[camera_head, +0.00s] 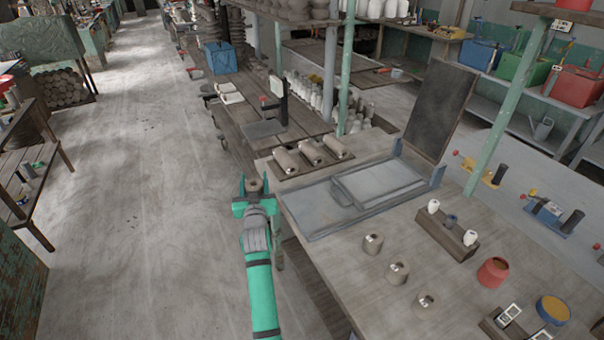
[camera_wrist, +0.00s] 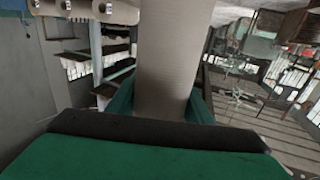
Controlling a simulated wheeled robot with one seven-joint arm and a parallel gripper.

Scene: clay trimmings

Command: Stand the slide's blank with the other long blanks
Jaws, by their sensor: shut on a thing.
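My gripper (camera_head: 254,192) is shut on a clay blank (camera_head: 256,185), held left of the bench edge, over the floor side. In the wrist view the blank (camera_wrist: 172,55) is a long, plain beige cylinder between the green fingers; its far end is out of frame. Three long blanks (camera_head: 311,153) rest side by side on a dark holder at the bench's far left end, beyond my gripper. Three shorter blanks (camera_head: 397,272) with dark holes in their tops stand on the near bench. The grey slide (camera_head: 378,184) lies on the bench right of my gripper, with nothing on it.
A wooden block with white and dark pieces (camera_head: 446,234), a red pot (camera_head: 492,271) and a yellow-topped tin (camera_head: 552,310) stand on the right of the bench. A dark upright board (camera_head: 440,110) and green posts rise behind the slide. The floor aisle (camera_head: 140,200) at left is clear.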

